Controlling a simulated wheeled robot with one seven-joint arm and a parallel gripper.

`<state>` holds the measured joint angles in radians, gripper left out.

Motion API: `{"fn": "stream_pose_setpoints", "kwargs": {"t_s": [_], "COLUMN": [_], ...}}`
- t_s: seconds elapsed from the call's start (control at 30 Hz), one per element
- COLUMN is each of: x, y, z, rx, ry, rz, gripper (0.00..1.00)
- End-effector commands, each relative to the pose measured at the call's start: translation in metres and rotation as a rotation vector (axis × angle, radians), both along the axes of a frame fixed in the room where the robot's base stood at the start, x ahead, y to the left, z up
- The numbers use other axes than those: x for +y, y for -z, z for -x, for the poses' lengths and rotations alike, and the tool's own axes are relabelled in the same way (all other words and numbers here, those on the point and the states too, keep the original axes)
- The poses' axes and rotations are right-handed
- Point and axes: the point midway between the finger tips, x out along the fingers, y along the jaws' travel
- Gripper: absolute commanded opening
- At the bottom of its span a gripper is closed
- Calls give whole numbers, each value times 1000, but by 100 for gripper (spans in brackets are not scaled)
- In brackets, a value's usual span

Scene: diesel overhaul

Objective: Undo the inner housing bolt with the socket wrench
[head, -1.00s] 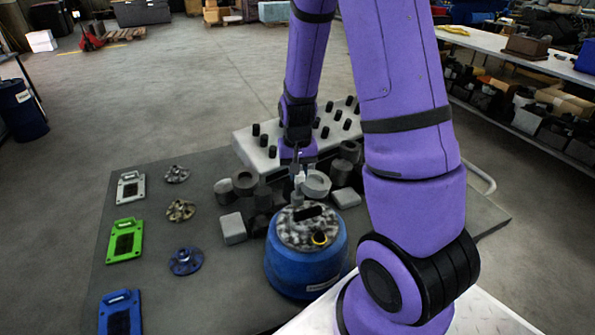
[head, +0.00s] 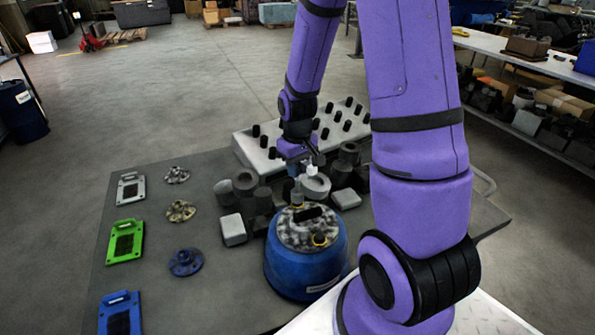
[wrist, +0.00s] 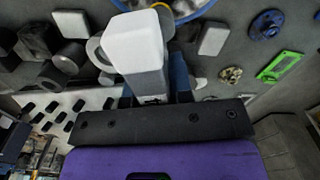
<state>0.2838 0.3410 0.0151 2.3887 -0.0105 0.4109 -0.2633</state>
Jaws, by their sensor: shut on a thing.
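The blue drum-shaped housing (head: 305,268) stands upright on the dark mat, with a mottled grey top and a yellow ring. A short grey post (head: 297,193) stands at its back edge; I cannot tell whether it is the inner housing bolt. My gripper (head: 308,162) is behind and above the housing, apart from it. It is shut on a pale blocky piece, seemingly the socket wrench (head: 312,171). In the wrist view the wrench (wrist: 138,48) fills the middle and hides much of the fingers. The housing's blue rim (wrist: 202,10) shows at the top edge.
A pale rack (head: 245,150) with several black pegs lies behind. Dark cylinders (head: 245,183) and grey blocks (head: 233,229) crowd around the housing. Blue (head: 186,262) and metal flanges and a green plate (head: 125,241) lie at left, with free mat between.

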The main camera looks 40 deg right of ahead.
Motion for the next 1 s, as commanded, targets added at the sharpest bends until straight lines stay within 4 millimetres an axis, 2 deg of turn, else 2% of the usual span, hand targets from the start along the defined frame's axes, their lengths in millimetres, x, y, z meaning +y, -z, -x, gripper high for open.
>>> {"fn": "stream_pose_setpoints", "kwargs": {"t_s": [0.17, 1.0], "x": [1, 0], "y": [0, 0], "z": [0, 0], "rx": [1, 0], "ry": [78, 1324], "rz": [0, 1], "gripper": [0, 0]}}
